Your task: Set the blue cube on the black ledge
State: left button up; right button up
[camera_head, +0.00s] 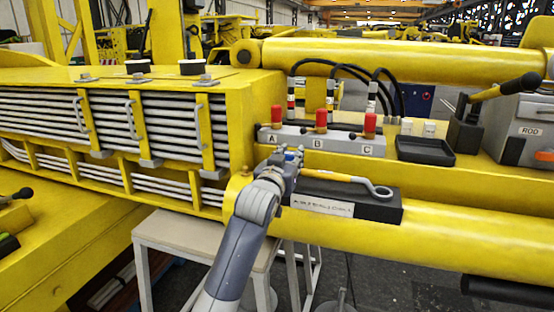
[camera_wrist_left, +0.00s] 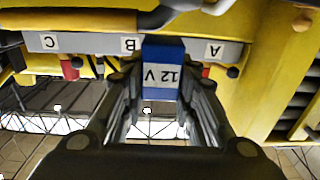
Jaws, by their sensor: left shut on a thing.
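My left gripper (camera_head: 290,157) is in front of the grey A-B-C block (camera_head: 290,138). In the left wrist view, my left gripper (camera_wrist_left: 160,98) is shut on the blue cube (camera_wrist_left: 162,70), which has a white "12 V" label appearing upside down. The cube is between the two fingers, in front of the A-B-C block between letters A and B; whether it touches that block is unclear. In the head view the cube is mostly hidden by the gripper. A black ledge with a white label (camera_head: 382,208) lies right of my gripper. My right gripper is not in view.
A yellow-handled wrench (camera_head: 335,179) lies along the black ledge. Red-capped fittings (camera_head: 320,118) and black hoses rise from the A-B-C block. An empty black tray (camera_head: 425,150) and a grey ROD box (camera_head: 526,130) are farther right. A thick yellow cylinder (camera_head: 400,60) runs above.

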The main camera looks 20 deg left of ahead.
pick_arm(q)
jog(key=a, duration=0.1)
jog(key=w+a, duration=0.1)
jog(key=a+p, duration=0.1)
jog(key=a, duration=0.1)
jog(key=shift+w+f, duration=0.1)
jog(key=shift+w, duration=0.3)
jog(key=shift+w+a+f+p, duration=0.2)
jog(key=shift+w+a+p, duration=0.15)
jog(key=shift+a, duration=0.4)
jog(key=shift+f, duration=0.25)
notch_tip(320, 180, down, 2)
jog(key=shift+f+p, duration=0.1)
jog(key=shift+p, duration=0.65)
jog(key=shift+f, duration=0.6)
jog(key=o, duration=0.8)
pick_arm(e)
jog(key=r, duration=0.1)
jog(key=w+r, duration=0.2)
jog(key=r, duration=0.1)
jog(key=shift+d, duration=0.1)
